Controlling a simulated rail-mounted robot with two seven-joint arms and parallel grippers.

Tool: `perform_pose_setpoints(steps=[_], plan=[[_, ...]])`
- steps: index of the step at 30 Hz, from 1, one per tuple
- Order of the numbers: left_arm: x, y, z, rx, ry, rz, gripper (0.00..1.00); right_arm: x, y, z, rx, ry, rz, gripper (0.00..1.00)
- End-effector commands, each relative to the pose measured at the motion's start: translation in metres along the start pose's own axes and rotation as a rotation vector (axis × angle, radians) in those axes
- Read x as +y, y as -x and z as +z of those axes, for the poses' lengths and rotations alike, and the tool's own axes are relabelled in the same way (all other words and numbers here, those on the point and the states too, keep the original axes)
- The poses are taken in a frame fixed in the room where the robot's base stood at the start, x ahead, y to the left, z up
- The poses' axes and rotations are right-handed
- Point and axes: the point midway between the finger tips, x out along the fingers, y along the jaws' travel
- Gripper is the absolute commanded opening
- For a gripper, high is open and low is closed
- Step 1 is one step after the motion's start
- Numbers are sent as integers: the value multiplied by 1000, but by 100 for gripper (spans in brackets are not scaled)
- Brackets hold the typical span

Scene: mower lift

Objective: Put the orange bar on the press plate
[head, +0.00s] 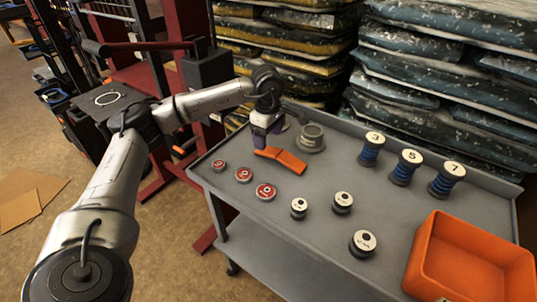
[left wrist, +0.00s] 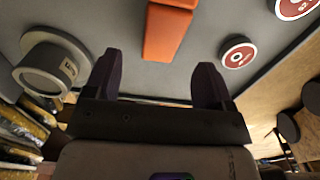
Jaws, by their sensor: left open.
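The orange bar (head: 281,158) lies on the grey cart top, near its far left part. It also shows at the top of the left wrist view (left wrist: 167,32), ahead of the fingers. My left gripper (head: 262,141) is open and empty, right beside the bar's left end. Its two dark fingers are spread apart in the left wrist view (left wrist: 158,78), with the bar beyond their tips. A dark flat plate (head: 107,99) with a white ring stands at the left by the red frame; I cannot tell for sure that it is the press plate.
A grey flanged cylinder (head: 311,138) stands just behind the bar. Red-topped discs (head: 243,175), black weights (head: 343,203) and numbered blue spools (head: 407,167) stand on the cart (head: 300,239). An orange bin (head: 462,262) is at the right. Stacked bags (head: 440,70) rise behind.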

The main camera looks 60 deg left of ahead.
Motion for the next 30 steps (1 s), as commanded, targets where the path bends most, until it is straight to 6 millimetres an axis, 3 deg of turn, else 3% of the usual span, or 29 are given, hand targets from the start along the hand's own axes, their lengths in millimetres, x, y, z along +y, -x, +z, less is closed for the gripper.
perform_pose_setpoints(steps=[5, 16, 24, 30], plan=[[0, -7, 0, 0, 0, 0, 77, 0, -5, 1, 1, 0, 0, 43], [-2, -51, 3, 1, 1, 0, 77, -2, -31, 9, 2, -3, -2, 43], [-2, -52, 3, 0, 1, 1, 77, -2, -30, 9, 2, -3, -2, 43], [-2, -52, 3, 0, 1, 1, 58, -2, -30, 9, 2, -3, -2, 43]])
